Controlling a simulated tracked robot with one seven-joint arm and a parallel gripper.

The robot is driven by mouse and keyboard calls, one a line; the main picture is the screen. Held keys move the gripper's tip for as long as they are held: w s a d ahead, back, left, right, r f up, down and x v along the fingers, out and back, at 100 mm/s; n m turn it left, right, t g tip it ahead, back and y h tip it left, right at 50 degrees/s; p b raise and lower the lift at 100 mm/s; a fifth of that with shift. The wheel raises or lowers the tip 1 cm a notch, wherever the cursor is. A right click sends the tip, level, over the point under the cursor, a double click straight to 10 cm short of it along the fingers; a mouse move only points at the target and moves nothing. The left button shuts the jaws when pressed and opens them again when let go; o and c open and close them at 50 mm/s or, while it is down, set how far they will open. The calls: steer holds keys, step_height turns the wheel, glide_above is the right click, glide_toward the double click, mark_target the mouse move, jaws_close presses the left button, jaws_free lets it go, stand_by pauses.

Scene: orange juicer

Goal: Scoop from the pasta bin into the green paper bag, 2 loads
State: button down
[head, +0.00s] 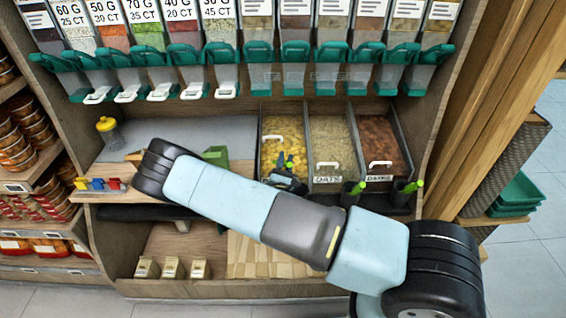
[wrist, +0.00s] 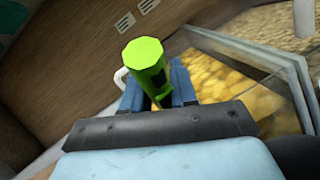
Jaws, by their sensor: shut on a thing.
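The pasta bin (head: 262,130), with yellow pasta in it, is the leftmost of three bins in the head view. Its clear wall (wrist: 250,55) and the pasta behind it show at the right of the wrist view. My gripper (head: 286,164) is at the front of this bin. In the wrist view my gripper's blue fingers (wrist: 158,88) are shut on a scoop, whose green handle (wrist: 145,60) sticks up between them. The scoop's bowl is hidden, so I cannot tell what it holds. The green paper bag (head: 215,156) stands on the shelf left of the bins.
Two more bins (head: 332,140) (head: 378,140) stand right of the pasta bin. Green-handled scoops (head: 358,187) (head: 413,186) stand in dark holders in front. Green-spouted dispensers (head: 295,52) hang above. A yellow-topped bottle (head: 108,130) is at the left. The grey shelf top behind the bag is clear.

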mark_target(286, 165)
steer(key=shift+m+t+h, duration=0.5)
steer(key=shift+m+t, duration=0.1)
steer(key=shift+m, duration=0.1)
steer(key=shift+s+d+r, duration=0.1)
steer(key=shift+s+r, duration=0.55)
steer(key=shift+r, duration=0.3)
steer(key=shift+s+d+r, duration=0.1)
steer(key=shift+s+r, duration=0.5)
steer(key=shift+r, duration=0.3)
steer(key=s+r+m+t+h, duration=0.1)
steer(key=s+r, duration=0.4)
steer(key=shift+s+r+m+h, duration=0.25)
steer(key=shift+r+m+h, duration=0.05)
steer(key=shift+r+m, duration=0.1)
steer(key=shift+s+d, duration=0.1)
